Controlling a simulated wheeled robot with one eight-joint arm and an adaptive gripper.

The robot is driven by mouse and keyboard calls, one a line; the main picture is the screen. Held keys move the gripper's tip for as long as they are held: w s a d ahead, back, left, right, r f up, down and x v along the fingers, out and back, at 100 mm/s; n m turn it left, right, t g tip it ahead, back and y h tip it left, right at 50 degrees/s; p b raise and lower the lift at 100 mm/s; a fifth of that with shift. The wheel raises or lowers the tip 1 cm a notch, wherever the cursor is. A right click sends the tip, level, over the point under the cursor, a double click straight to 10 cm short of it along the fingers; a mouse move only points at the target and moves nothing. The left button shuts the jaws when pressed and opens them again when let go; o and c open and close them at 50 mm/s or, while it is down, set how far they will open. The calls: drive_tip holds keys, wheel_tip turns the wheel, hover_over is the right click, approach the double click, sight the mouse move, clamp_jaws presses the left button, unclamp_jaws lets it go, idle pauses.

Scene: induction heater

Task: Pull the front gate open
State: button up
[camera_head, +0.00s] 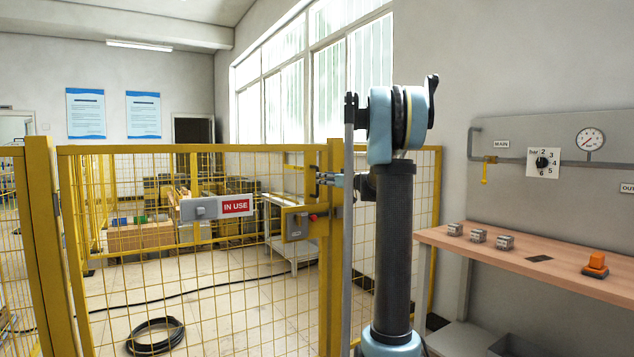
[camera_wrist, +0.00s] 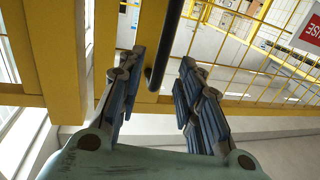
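The front gate (camera_head: 190,149) is a yellow frame with wire mesh, standing between a left post (camera_head: 42,240) and a right post (camera_head: 334,250). It looks closed or nearly so; I cannot tell exactly. My gripper (camera_head: 322,181) is at the gate's upper right edge in the head view, small and partly hidden by the post. In the wrist view my gripper (camera_wrist: 162,62) is open, its two dark ribbed fingers apart. A black bar handle (camera_wrist: 166,42) on the yellow frame lies between them, nearer the left finger. I see no clear grip on it.
A grey latch box (camera_head: 297,224) and an "IN USE" sign (camera_head: 237,207) are on the gate. A coiled black hose (camera_head: 155,336) lies on the floor behind the mesh. A wooden bench (camera_head: 520,262) with small blocks and an orange item (camera_head: 596,264) stands at right.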

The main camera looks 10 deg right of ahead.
sight(317, 193)
drive_tip(key=shift+x, duration=2.7)
clamp_jaws()
